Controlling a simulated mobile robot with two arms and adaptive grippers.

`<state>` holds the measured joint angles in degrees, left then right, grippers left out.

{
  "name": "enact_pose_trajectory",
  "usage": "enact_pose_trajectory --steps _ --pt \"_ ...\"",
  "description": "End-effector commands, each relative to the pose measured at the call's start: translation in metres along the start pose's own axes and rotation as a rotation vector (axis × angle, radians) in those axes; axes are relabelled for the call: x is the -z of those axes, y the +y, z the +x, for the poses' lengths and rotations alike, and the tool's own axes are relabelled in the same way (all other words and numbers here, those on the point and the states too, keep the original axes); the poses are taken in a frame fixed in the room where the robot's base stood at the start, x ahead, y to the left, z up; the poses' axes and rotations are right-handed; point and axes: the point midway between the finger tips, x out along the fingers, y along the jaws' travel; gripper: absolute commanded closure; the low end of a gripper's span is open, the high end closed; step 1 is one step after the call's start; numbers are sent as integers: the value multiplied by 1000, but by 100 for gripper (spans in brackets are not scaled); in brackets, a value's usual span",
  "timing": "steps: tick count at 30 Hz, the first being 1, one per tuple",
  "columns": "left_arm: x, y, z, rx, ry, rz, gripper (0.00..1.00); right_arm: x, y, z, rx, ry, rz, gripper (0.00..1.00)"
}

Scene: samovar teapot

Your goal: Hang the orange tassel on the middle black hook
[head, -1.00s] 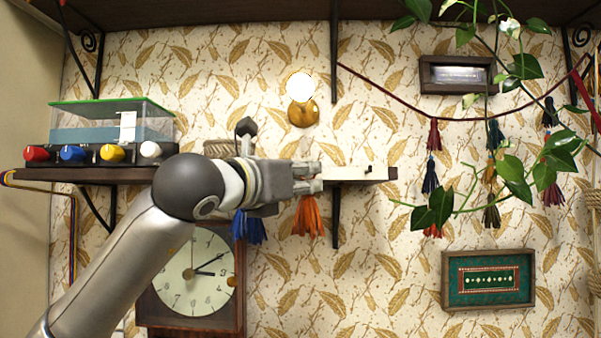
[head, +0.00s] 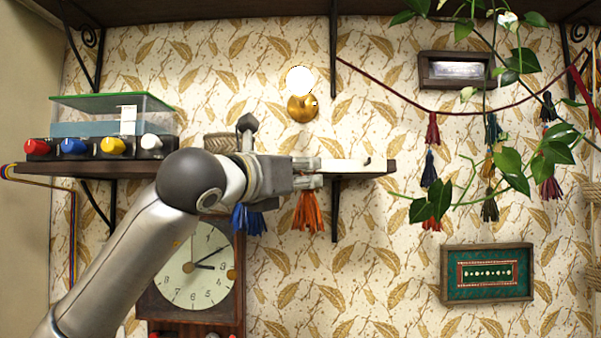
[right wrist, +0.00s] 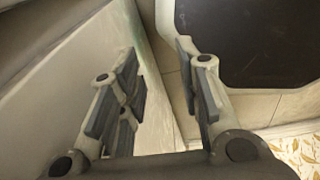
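The orange tassel (head: 308,212) hangs just below the fingers of my left gripper (head: 319,172), in front of the wall shelf. The top of the tassel is hidden by the fingers. A narrow gap shows between the fingers, but I cannot tell whether they grip the tassel. A blue tassel (head: 248,220) hangs to the left, below the gripper's body. A small dark peg (head: 367,161) shows at the white strip (head: 345,166) on the shelf's right end. I cannot make out the middle black hook. My right gripper (right wrist: 156,55) is open and empty in the right wrist view.
The shelf (head: 90,170) carries several coloured knobs and a clear box (head: 110,122). A clock (head: 195,268) is below it. A lit lamp (head: 302,105) is above. A tassel garland (head: 432,128), leafy vines (head: 520,170) and a framed picture (head: 487,273) are to the right.

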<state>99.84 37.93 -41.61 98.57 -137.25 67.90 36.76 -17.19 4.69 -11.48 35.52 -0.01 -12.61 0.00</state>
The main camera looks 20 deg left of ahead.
Motion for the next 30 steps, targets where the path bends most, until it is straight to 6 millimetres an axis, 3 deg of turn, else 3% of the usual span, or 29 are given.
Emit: enact_pose_trajectory --steps 1,6,17,30 --pt "2 1 1 -3 6 -1 65 0 0 0 0 0 0 68" --pt "2 1 1 -3 6 -1 46 0 -2 0 2 0 1 68" --pt "2 1 -2 -3 3 -1 46 0 -2 0 2 0 1 68" --pt "1 0 -61 -1 2 1 46 0 -1 0 1 1 1 68"
